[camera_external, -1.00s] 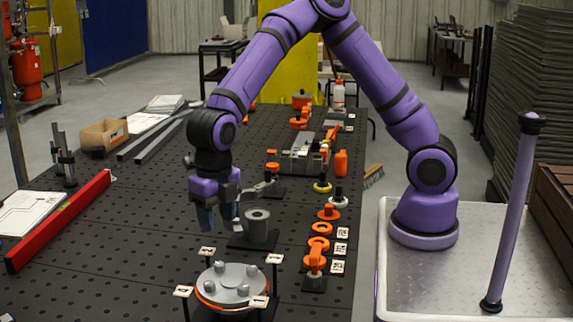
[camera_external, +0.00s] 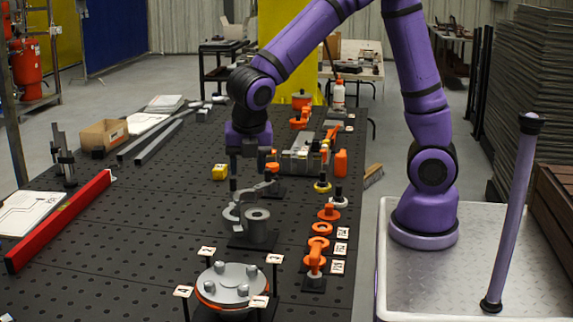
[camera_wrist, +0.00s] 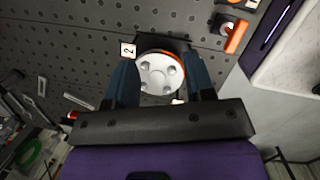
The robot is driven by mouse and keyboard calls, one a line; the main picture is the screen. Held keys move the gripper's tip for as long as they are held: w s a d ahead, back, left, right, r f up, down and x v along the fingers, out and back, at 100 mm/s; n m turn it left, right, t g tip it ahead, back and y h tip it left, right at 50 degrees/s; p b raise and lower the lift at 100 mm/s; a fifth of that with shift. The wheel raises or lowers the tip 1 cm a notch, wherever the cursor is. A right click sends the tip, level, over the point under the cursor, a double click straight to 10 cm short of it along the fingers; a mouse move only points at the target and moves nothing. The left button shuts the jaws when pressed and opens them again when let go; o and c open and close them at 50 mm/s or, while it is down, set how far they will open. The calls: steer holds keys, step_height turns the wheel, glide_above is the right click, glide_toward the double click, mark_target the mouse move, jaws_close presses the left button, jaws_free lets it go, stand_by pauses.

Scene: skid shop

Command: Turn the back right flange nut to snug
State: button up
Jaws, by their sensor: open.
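The round grey flange (camera_external: 228,292) with an orange ring stands at the front of the black table in the external view. Several grey nuts sit on its top; the back right nut (camera_external: 252,271) is near a numbered tag post. In the wrist view the flange (camera_wrist: 160,74) shows between the two dark fingers, at a distance beyond them. My gripper (camera_external: 251,184) is open and empty, above the table and well behind the flange. The nuts are too small to tell how tight they sit.
A grey cylinder (camera_external: 257,222) on a dark base, with a curved grey piece beside it, stands between my gripper and the flange. Orange parts (camera_external: 319,243) line the right. Numbered tags (camera_external: 274,258) on posts surround the flange. A red level (camera_external: 60,221) lies left.

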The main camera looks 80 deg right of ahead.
steer(key=s+d+r+m, duration=0.5)
steer(key=d+r+m, duration=0.1)
steer(key=d+m, duration=0.1)
steer(key=shift+s+d+r+m+t, duration=0.15)
steer(key=shift+s+d+m+t, duration=0.2)
steer(key=shift+d, duration=0.5)
steer(key=shift+w, duration=0.1)
steer(key=n+g+y, duration=0.2)
steer(key=n, duration=1.4)
glide_toward(219, 263)
step_height(219, 263, down, 9)
steer(key=shift+f, duration=0.15)
